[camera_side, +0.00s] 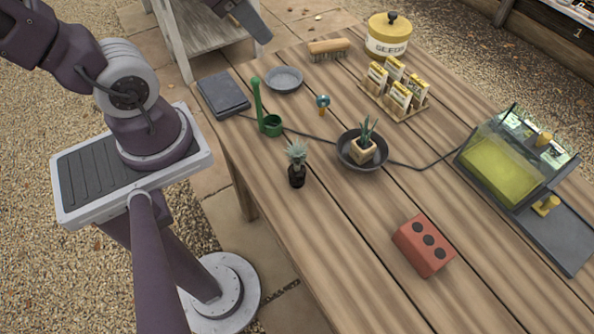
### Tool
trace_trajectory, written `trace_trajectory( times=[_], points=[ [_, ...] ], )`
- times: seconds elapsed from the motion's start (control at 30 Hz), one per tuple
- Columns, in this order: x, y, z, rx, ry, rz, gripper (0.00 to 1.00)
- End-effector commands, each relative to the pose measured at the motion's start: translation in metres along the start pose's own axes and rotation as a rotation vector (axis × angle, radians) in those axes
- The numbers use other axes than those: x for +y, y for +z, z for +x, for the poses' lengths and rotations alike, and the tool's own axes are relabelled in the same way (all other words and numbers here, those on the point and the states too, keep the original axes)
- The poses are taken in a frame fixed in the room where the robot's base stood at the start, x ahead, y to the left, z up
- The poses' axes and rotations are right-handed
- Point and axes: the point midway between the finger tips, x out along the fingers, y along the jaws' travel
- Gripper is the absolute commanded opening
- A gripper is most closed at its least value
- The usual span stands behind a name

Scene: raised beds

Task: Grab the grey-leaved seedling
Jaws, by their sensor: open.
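The grey-leaved seedling (297,158) stands upright in a small dark pot near the table's left edge, left of the middle. Its pale, spiky leaves spread above the pot. My gripper (246,20) shows only in part at the top edge, dark grey, with the rest cut off by the frame. It is open and well apart from the seedling, up and to the left of it. I see nothing held in the visible part.
A dark dish (350,157) holding a potted green plant (366,140) stands just right of the seedling. A green scoop-like tool (268,125) stands behind it, and a cable (315,135) runs behind. A red brick (423,246) lies nearer. Bare planks surround the seedling's front.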

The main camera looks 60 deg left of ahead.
Motion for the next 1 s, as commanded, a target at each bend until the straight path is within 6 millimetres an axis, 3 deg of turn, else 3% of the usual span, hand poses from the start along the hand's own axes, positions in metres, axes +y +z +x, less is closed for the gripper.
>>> trace_trajectory(
  times=[0.1,0.17,0.27,0.33,0.4,0.5,0.6,0.7,0.77,0.9,0.97,1.0],
  points=[
    [-0.033,-0.039,0.066,0.021,-0.108,0.254,0.4],
    [-0.034,-0.054,0.104,0.057,-0.076,0.413,0.4],
    [-0.004,-0.061,0.161,0.167,0.125,0.637,0.4],
    [0.035,-0.053,0.182,0.295,0.352,0.725,0.4],
    [0.075,-0.044,0.178,0.46,0.599,0.738,0.4],
    [0.11,-0.036,0.141,0.723,0.905,0.661,0.4],
    [0.116,-0.034,0.095,0.954,1.114,0.544,0.4],
    [0.105,-0.031,0.054,1.159,1.264,0.417,0.4],
    [0.098,-0.018,0.037,1.252,1.336,0.384,0.4],
    [0.102,0.043,0.033,1.303,1.432,0.519,0.4],
    [0.109,0.058,0.05,1.275,1.401,0.538,0.4],
    [0.113,0.055,0.07,1.225,1.341,0.519,0.4]
  ],
)
